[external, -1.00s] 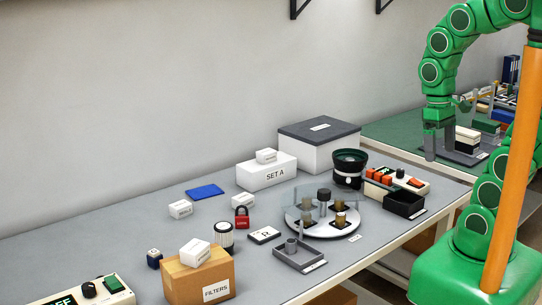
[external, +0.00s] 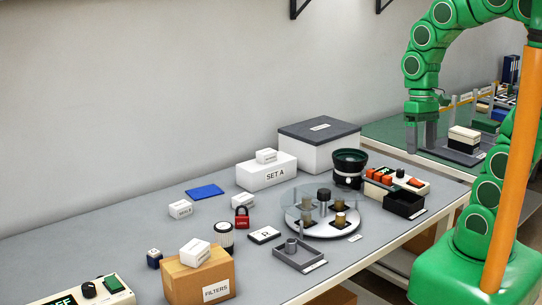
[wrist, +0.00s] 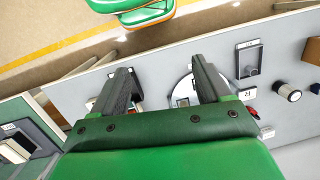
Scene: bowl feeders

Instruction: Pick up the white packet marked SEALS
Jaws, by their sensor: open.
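Several small white packets are on the grey bench in the external view: one lying on the bench top at left (external: 180,209), one behind the red padlock (external: 243,201), one on the SET A box (external: 266,156) and one on the cardboard FILTERS box (external: 195,252). Their print is too small for me to tell surely which is marked SEALS. My gripper (external: 423,136) is open and empty, pointing down at the far right, above and well away from all of them. In the wrist view its two fingers (wrist: 160,82) are apart with nothing between them.
A round plate with posts and a clear cover (external: 323,219), a black bowl feeder (external: 349,168), a black bin (external: 404,204) and a grey-lidded box (external: 318,150) stand between my gripper and the packets. A red padlock (external: 241,219) and striped cylinder (external: 224,235) stand near them.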

